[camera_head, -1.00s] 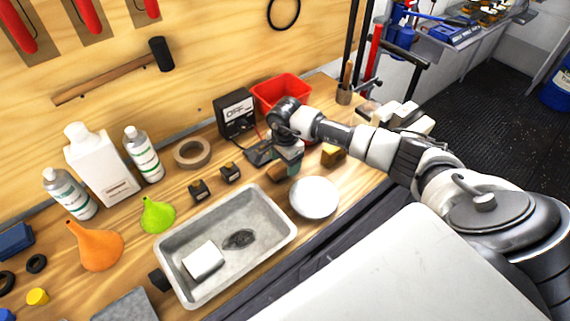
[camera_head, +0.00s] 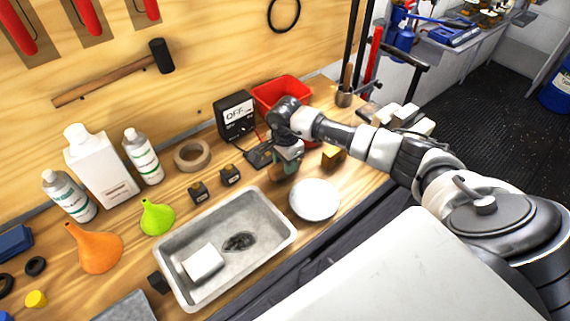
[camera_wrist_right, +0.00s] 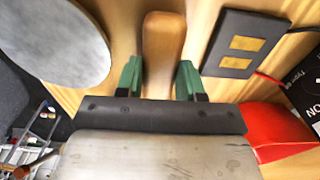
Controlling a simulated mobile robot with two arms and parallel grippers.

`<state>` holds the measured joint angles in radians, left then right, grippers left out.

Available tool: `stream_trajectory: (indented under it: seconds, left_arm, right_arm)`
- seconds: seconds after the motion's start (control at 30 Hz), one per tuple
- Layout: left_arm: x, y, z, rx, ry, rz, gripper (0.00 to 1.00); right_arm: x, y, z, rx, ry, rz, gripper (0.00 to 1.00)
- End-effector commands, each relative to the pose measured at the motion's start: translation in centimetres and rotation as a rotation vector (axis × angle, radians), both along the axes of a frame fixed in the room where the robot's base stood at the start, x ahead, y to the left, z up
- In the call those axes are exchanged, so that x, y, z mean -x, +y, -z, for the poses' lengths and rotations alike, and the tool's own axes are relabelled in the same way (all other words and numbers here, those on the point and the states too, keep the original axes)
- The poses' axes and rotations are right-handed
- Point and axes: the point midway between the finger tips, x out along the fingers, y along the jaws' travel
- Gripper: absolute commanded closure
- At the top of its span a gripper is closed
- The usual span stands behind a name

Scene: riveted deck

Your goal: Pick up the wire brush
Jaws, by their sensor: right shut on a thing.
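The wire brush shows as a wooden handle (camera_wrist_right: 163,45) in the right wrist view, between the green fingers. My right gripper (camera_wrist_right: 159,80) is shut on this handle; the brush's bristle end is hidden. In the head view my right gripper (camera_head: 287,165) is low over the wooden bench, behind the round white dish (camera_head: 314,200), and mostly covers the brush (camera_head: 276,173). I cannot tell whether the brush is clear of the bench top. My left gripper is not in view.
A black meter (camera_head: 235,115) and a red bin (camera_head: 283,92) stand behind the gripper. A yellow-brown block (camera_head: 333,157) is close on its right. A grey metal tray (camera_head: 179,238) lies to the front left, with small dark blocks (camera_head: 230,175) beyond it.

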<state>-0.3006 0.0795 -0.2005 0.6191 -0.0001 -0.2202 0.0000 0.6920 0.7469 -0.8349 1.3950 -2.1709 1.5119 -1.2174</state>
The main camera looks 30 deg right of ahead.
Motion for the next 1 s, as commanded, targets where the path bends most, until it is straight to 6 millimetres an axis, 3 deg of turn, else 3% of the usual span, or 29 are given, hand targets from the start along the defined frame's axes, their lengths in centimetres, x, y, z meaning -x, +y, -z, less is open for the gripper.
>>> stream_trajectory:
  seconds: [0.2, 0.6, 1.0]
  left_arm:
    - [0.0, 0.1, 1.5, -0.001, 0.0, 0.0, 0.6]
    - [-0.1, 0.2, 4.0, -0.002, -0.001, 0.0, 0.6]
    - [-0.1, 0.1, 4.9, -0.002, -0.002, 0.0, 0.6]
  right_arm:
    - [-0.1, -0.1, -3.1, 0.002, -0.006, -0.002, 0.88]
    - [3.5, -7.1, -7.7, 0.004, -0.001, 0.003, 0.88]
    - [5.1, -10.3, -10.2, 0.001, -0.001, 0.0, 0.88]
